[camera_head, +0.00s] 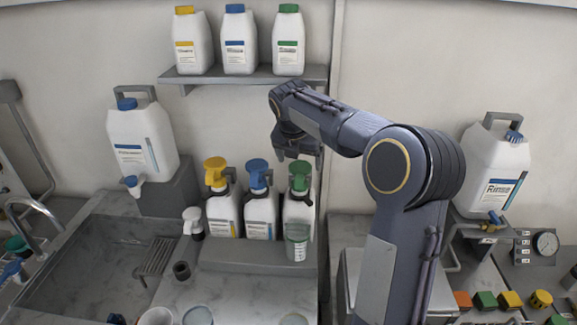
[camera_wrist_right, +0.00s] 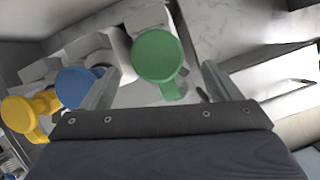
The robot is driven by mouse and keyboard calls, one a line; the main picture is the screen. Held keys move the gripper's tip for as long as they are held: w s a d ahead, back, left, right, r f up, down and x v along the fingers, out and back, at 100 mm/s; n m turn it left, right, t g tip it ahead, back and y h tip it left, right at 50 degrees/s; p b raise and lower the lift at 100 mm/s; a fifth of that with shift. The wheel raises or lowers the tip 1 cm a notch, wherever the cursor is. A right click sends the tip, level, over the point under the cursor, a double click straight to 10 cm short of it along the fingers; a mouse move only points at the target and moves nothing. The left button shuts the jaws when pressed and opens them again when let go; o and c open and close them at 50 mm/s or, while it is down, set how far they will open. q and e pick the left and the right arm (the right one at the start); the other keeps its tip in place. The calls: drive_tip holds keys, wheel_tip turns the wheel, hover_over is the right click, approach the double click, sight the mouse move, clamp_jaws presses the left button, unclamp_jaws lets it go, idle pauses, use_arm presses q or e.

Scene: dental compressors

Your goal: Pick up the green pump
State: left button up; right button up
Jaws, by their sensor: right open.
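The green pump (camera_head: 299,176) tops a white bottle (camera_head: 298,212) standing at the right end of a row of three pump bottles. In the right wrist view the green pump (camera_wrist_right: 157,56) shows from above, its round head lying between and just beyond the two fingertips. My right gripper (camera_head: 299,152) is above the green pump, pointing down, open and empty. Its fingers also show in the right wrist view (camera_wrist_right: 160,82), one on each side of the pump. I cannot tell whether they touch it. My left gripper is not in view.
A blue pump (camera_head: 258,174) and a yellow pump (camera_head: 215,172) stand close on the left. A shelf (camera_head: 245,77) with three bottles hangs above. The sink (camera_head: 85,265) is at the left.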

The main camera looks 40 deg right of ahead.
sight(300, 166)
drive_tip(key=shift+w+d+f, duration=0.2)
drive_tip(key=shift+x, duration=1.15)
drive_tip(key=b+x, duration=0.3)
drive_tip(key=x, duration=0.2)
drive_tip(key=shift+w, duration=0.15)
drive_tip(key=shift+r, duration=0.15)
drive_tip(key=c, duration=1.1)
drive_tip(key=shift+r, duration=0.15)
